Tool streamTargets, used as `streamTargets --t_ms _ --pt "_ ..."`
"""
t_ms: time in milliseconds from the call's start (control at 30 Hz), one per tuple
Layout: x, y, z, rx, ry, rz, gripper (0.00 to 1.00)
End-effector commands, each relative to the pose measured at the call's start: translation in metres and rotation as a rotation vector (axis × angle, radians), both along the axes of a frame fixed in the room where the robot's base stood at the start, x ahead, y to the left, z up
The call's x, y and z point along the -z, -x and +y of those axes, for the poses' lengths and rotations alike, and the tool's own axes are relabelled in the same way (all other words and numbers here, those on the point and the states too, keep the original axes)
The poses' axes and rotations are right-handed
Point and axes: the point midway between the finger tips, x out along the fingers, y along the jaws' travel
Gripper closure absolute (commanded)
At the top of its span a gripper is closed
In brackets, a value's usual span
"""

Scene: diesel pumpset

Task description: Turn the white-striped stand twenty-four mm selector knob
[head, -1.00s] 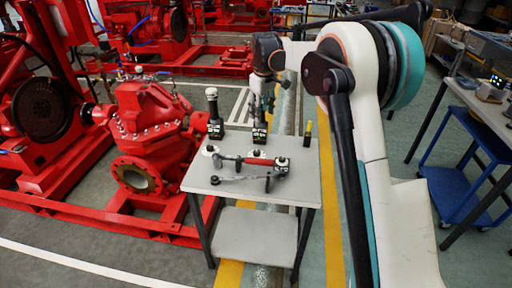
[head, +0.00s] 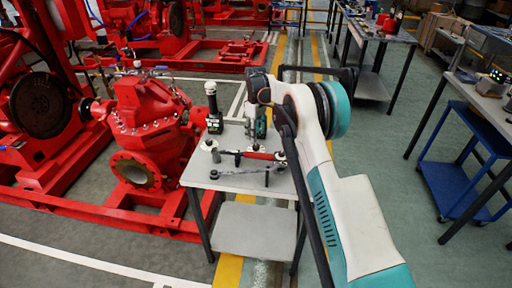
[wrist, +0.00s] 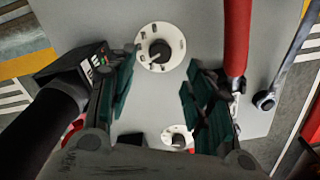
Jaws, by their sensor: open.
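In the wrist view a round white dial with dark marks carries a dark selector knob (wrist: 160,48) with a pale stripe. It lies flat on the grey tabletop, just beyond my fingertips and between their lines. A second, smaller-looking white dial with a knob (wrist: 178,139) lies nearer the palm, partly hidden by my gripper. I cannot tell the sizes of either knob. My gripper (wrist: 160,72) is open and empty, its teal fingers apart on either side, above the table. In the head view my gripper (head: 258,128) hangs over the table's back part, its fingertips unclear.
The grey table (head: 230,183) also bears a red-handled tool (head: 258,155), a grey wrench (wrist: 290,55) and a black device (wrist: 72,75) close to my left finger. A red pump (head: 150,130) stands left of the table. A blue cart (head: 455,190) stands at far right.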

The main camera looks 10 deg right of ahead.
Motion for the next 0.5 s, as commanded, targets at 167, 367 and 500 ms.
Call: streamTargets --t_ms 167,367,500 --pt "0.038 0.000 0.000 0.000 0.000 0.000 0.53" --pt "0.063 0.000 0.000 0.000 0.000 0.000 0.53" --pt "0.071 0.000 0.000 0.000 0.000 0.000 0.53"
